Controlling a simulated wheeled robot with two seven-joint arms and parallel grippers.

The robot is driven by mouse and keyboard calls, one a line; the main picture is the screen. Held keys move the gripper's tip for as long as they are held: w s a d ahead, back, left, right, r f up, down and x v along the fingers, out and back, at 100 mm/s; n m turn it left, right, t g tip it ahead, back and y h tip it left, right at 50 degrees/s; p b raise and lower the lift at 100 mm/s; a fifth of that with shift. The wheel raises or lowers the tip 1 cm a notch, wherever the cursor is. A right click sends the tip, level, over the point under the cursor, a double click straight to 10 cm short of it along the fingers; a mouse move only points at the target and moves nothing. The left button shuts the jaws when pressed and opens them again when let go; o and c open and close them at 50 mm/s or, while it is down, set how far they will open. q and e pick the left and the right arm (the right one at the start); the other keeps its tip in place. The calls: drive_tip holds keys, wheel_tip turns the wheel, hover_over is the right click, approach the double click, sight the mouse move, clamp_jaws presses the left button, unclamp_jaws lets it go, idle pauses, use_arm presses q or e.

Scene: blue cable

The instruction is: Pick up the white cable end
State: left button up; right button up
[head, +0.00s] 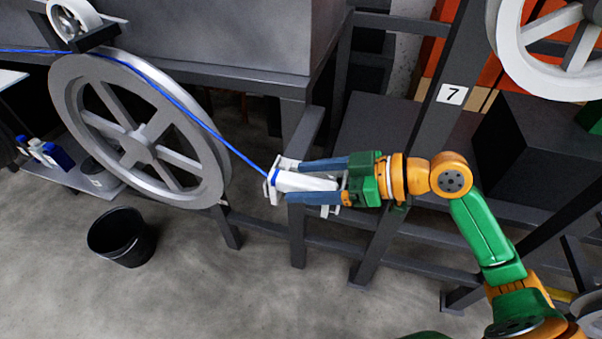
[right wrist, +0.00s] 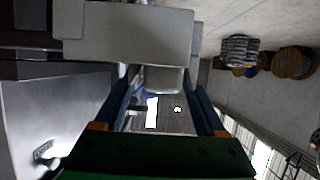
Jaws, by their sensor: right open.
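The white cable end (head: 308,182) is a pale cylinder at the tip of the blue cable (head: 196,116) in the head view. It sits at a light grey holder (head: 272,191) on the dark frame. My right gripper (head: 296,181) is open, with one blue finger on each side of the cable end; I cannot tell whether they touch it. In the right wrist view a pale block (right wrist: 125,34) crosses the top, and a pale rounded piece, likely the cable end (right wrist: 163,80), shows between the fingertips. My left gripper is not in view.
The cable runs over a large grey wheel (head: 72,85) at the left. A black bucket (head: 121,238) stands on the floor. Dark frame beams (head: 297,237) stand below and behind the gripper. Another pale wheel (head: 508,40) is at the upper right. The lower left floor is clear.

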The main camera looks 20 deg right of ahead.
drive_tip(key=shift+w+a+f, duration=0.2)
drive_tip(key=shift+w+a, duration=0.1)
drive_tip(key=shift+a, duration=0.25)
drive_tip(key=shift+s+d, duration=0.1)
drive_tip(key=shift+d, duration=0.1)
drive_tip(key=c, duration=0.6)
clamp_jaws()
